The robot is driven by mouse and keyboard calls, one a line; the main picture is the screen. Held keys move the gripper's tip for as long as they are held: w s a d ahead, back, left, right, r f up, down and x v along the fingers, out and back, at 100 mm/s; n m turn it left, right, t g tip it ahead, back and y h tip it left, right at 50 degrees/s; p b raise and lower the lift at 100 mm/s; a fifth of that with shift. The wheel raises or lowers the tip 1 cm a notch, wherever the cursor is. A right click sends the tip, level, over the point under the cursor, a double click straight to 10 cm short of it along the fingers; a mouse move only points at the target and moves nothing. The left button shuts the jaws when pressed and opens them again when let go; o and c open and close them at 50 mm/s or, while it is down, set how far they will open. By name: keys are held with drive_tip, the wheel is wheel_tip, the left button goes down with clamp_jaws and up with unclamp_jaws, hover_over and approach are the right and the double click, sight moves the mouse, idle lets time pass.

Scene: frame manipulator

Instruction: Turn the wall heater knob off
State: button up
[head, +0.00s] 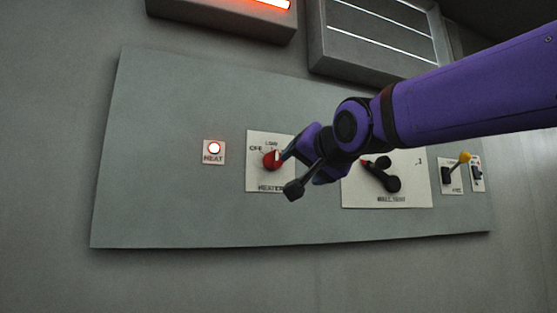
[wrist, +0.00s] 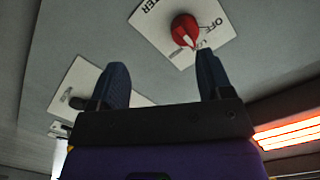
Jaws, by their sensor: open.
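The red heater knob (head: 272,160) sits on a white plate (head: 257,179) marked HEATER, with OFF and LOW labels, on the grey wall panel. In the wrist view the knob (wrist: 184,29) has a white pointer mark, close to the LOW label. My gripper (head: 287,172) is open, in front of the panel near the right side of the knob. In the wrist view its two dark fingers (wrist: 160,80) are apart, and the knob lies beyond the right fingertip, toward the upper middle. Whether a finger touches the knob cannot be told.
A lit HEAT lamp (head: 214,149) is left of the plate. A black lever (head: 377,174) on a white plate, a yellow-tipped lever (head: 461,160) and a small switch (head: 478,172) lie to the right. A glowing heater (head: 250,8) and a grey vented box (head: 375,40) hang above.

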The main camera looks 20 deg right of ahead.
sight(277, 158)
drive_tip(key=shift+m+t, duration=0.3)
drive_tip(key=shift+t, duration=0.3)
drive_tip(key=w+r, duration=0.1)
drive_tip(key=w, duration=0.2)
drive_tip(key=w+a+r, duration=0.1)
drive_tip(key=w, duration=0.3)
drive_tip(key=w+r, duration=0.1)
drive_tip(key=w, duration=0.3)
drive_tip(key=shift+w+a+r, duration=0.15)
drive_tip(key=shift+w+a, duration=0.05)
drive_tip(key=shift+a, duration=0.05)
drive_tip(key=c, duration=0.9)
drive_tip(key=shift+c, duration=0.2)
drive_tip(key=n, duration=0.9)
drive_tip(key=shift+a+n, duration=0.1)
drive_tip(key=shift+n, duration=0.2)
